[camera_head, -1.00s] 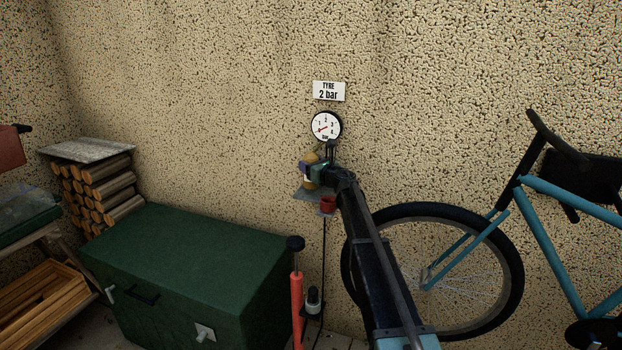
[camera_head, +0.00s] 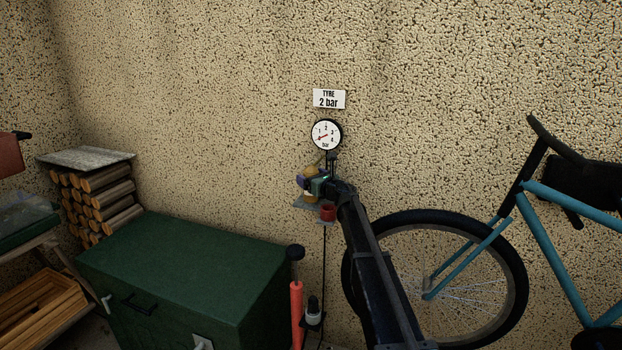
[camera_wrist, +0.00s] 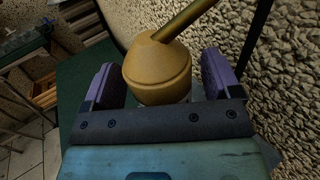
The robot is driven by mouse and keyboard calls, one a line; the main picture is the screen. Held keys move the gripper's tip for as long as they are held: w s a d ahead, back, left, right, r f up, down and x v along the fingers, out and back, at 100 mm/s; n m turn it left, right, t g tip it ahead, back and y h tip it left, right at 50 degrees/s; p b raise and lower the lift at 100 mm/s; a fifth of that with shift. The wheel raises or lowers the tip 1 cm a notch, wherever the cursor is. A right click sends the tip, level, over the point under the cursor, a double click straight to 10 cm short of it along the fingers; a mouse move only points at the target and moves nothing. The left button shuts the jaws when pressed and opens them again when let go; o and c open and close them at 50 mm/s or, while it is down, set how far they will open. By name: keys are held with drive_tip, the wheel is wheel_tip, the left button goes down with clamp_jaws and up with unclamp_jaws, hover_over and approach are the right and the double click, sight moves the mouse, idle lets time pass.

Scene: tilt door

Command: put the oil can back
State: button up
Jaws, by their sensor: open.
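The oil can (camera_wrist: 158,66) is tan, with a rounded body, a conical top and a long thin spout slanting up to the right in the wrist view. My gripper (camera_wrist: 160,80) is open, with one purple finger on each side of the can and a visible gap at the left finger. In the head view, the can (camera_head: 311,170) shows just above my gripper (camera_head: 309,183), at a small grey wall shelf (camera_head: 302,203) below the gauge. My gripper hides much of the can there. I cannot tell whether its base rests on the shelf.
A red cup (camera_head: 327,212) sits beside the shelf. The round gauge (camera_head: 326,134) and "TYRE 2 bar" sign (camera_head: 329,99) are above. A red pump (camera_head: 296,312) stands below, a green chest (camera_head: 185,275) to the left, and a blue bicycle (camera_head: 480,255) to the right.

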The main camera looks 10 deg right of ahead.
drive_tip(key=v, duration=0.7)
drive_tip(key=shift+f, duration=0.1)
drive_tip(key=shift+s+m, duration=0.2)
drive_tip(key=shift+m, duration=0.1)
drive_tip(key=s+m+t+h, duration=0.1)
drive_tip(key=s+m+h, duration=0.1)
drive_tip(key=m, duration=0.2)
drive_tip(key=s+d+r+m+h, duration=0.1)
drive_tip(key=s+m+h, duration=0.1)
drive_tip(key=m, duration=0.3)
drive_tip(key=s+m+t+h+p, duration=0.1)
drive_tip(key=s+m+h, duration=0.1)
drive_tip(key=m+h, duration=0.2)
drive_tip(key=shift+s+d+r+m+t, duration=0.3)
drive_tip(key=shift+s+d, duration=0.05)
drive_tip(key=s+a+f+m+g, duration=0.1)
drive_tip(key=s+f+m+g, duration=0.5)
drive_tip(key=s+m, duration=0.3)
drive_tip(key=s+a+f+m+g, duration=0.2)
drive_tip(key=s+f+m+g, duration=0.4)
drive_tip(key=s, duration=1.2)
drive_tip(key=s+a+f+m+g+b, duration=0.1)
drive_tip(key=s+f+m+g, duration=0.5)
drive_tip(key=s+m, duration=0.6)
drive_tip(key=shift+s+a+f, duration=0.35)
drive_tip(key=shift+s+a, duration=0.25)
drive_tip(key=shift+s, duration=0.25)
